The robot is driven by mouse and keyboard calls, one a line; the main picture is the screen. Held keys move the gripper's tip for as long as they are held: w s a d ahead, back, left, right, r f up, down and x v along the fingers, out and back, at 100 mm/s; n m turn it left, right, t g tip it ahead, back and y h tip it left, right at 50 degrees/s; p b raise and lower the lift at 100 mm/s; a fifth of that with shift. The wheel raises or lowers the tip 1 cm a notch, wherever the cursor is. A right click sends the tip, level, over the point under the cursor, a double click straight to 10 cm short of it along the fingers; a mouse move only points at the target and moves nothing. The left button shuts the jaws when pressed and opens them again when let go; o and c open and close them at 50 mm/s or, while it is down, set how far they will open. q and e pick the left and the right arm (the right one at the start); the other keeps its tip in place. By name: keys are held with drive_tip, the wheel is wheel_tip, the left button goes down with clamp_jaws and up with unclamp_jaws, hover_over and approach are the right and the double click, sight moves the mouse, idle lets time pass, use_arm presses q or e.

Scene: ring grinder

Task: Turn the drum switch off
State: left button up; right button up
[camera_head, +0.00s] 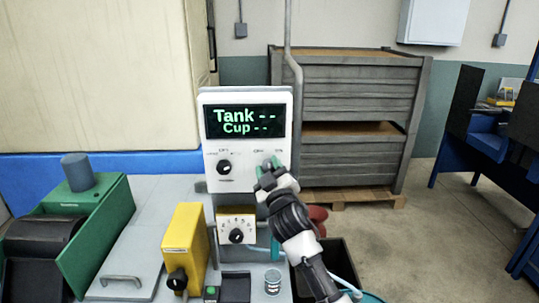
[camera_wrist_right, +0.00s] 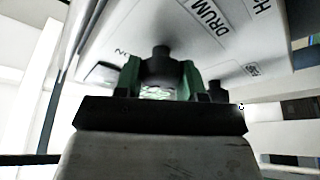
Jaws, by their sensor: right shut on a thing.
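The white control panel (camera_head: 247,182) has a dark display reading "Tank --" and "Cup --". My right gripper (camera_head: 270,166) is at the panel's lower right, its green fingertips against the panel face. In the right wrist view, my right gripper (camera_wrist_right: 160,80) is shut on a black knob, the drum switch (camera_wrist_right: 162,62), with one green finger on each side. A "DRUM" label (camera_wrist_right: 208,20) is printed near it, with "ON" to its left. The knob is mostly hidden by the gripper in the head view, and its pointing direction cannot be told. My left gripper is not in view.
Another black knob (camera_head: 223,167) is on the panel's left. Below are a numbered dial box (camera_head: 236,222), a yellow box with a black knob (camera_head: 187,245) and a green machine (camera_head: 108,222). Grey wooden crates (camera_head: 345,85) stand behind on the right, with open floor beside them.

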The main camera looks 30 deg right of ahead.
drive_tip(key=n+y+p, duration=0.1)
drive_tip(key=n+p, duration=0.1)
drive_tip(key=n+y+p, duration=0.1)
drive_tip(key=n+p, duration=0.1)
drive_tip(key=n+g+p, duration=0.1)
drive_tip(key=n+p, duration=0.1)
drive_tip(key=shift+r+y+p, duration=0.3)
drive_tip(key=shift+y+p, duration=0.05)
drive_tip(key=shift+y, duration=0.05)
drive_tip(key=shift+f+n+g+p, duration=0.2)
drive_tip(key=shift+n+g+p, duration=0.1)
drive_tip(key=shift+n+p, duration=1.05)
drive_tip(key=shift+f, duration=0.1)
drive_tip(key=o, duration=0.9)
drive_tip(key=b+v, duration=0.2)
drive_tip(key=v, duration=0.8)
drive_tip(key=shift+s+b, duration=0.4)
drive_tip(key=shift+d, duration=0.1)
